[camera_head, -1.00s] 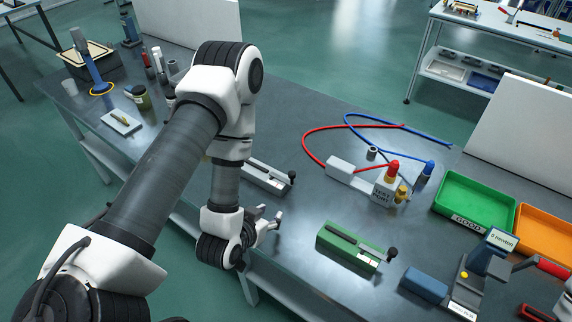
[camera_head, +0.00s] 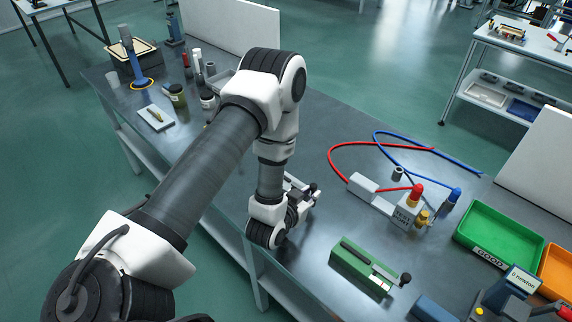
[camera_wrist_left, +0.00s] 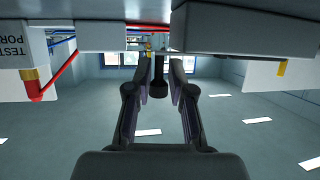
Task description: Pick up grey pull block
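The grey pull block (camera_head: 294,183) lies on the bench in the head view, mostly hidden behind my left arm and gripper. The fingers are spread, one on each side of the knob, with narrow gaps visible. In the head view my left gripper (camera_head: 305,202) is low at the bench's front edge, beside the block's knob end. My right gripper is not in view.
A green pull block (camera_head: 362,268) with a black knob lies to the right on the bench (camera_head: 330,225). Behind it stands the test port (camera_head: 405,212) with red and blue cables. A green tray (camera_head: 498,236) is further right. Jars and tools stand at the left.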

